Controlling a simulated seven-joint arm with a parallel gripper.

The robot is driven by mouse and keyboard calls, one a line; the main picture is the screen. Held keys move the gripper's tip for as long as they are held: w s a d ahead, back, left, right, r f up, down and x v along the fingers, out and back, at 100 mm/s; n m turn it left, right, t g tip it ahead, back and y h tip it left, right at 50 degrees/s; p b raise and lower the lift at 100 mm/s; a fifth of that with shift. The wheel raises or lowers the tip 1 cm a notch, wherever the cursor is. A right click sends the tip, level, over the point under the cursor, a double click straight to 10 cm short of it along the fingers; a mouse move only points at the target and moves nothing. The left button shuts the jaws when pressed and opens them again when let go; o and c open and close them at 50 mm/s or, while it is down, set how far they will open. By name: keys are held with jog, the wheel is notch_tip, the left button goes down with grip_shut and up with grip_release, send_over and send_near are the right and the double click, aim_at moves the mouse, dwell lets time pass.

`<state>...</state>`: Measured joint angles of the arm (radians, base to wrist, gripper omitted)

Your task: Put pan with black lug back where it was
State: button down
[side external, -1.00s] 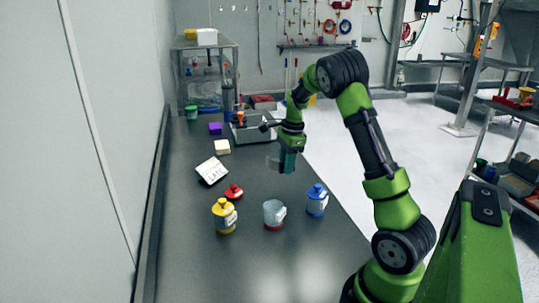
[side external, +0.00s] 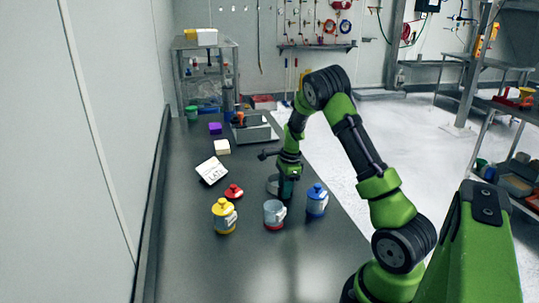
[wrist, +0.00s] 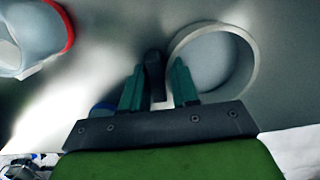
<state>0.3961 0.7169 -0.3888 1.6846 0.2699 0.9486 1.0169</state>
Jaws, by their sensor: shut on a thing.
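The pan with black lug (wrist: 212,62) is a shallow round pale-grey dish with a raised rim. Its black lug (wrist: 154,72) sits between the green fingers of my gripper (wrist: 157,80), which is shut on it. In the side view the pan (side external: 272,184) shows partly behind my gripper (side external: 284,196), low over the table behind the clear jar and blue jar. I cannot tell whether the pan touches the table. The fingers hide part of it there.
A clear jar with red base (side external: 273,213) and a blue jar (side external: 317,203) stand close in front. A grey box (side external: 262,133) stands behind. The table's front is clear.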

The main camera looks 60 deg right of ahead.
jog(key=shift+f, duration=0.1)
jog(key=c, duration=0.8)
grip_release()
jog(key=shift+c, duration=0.2)
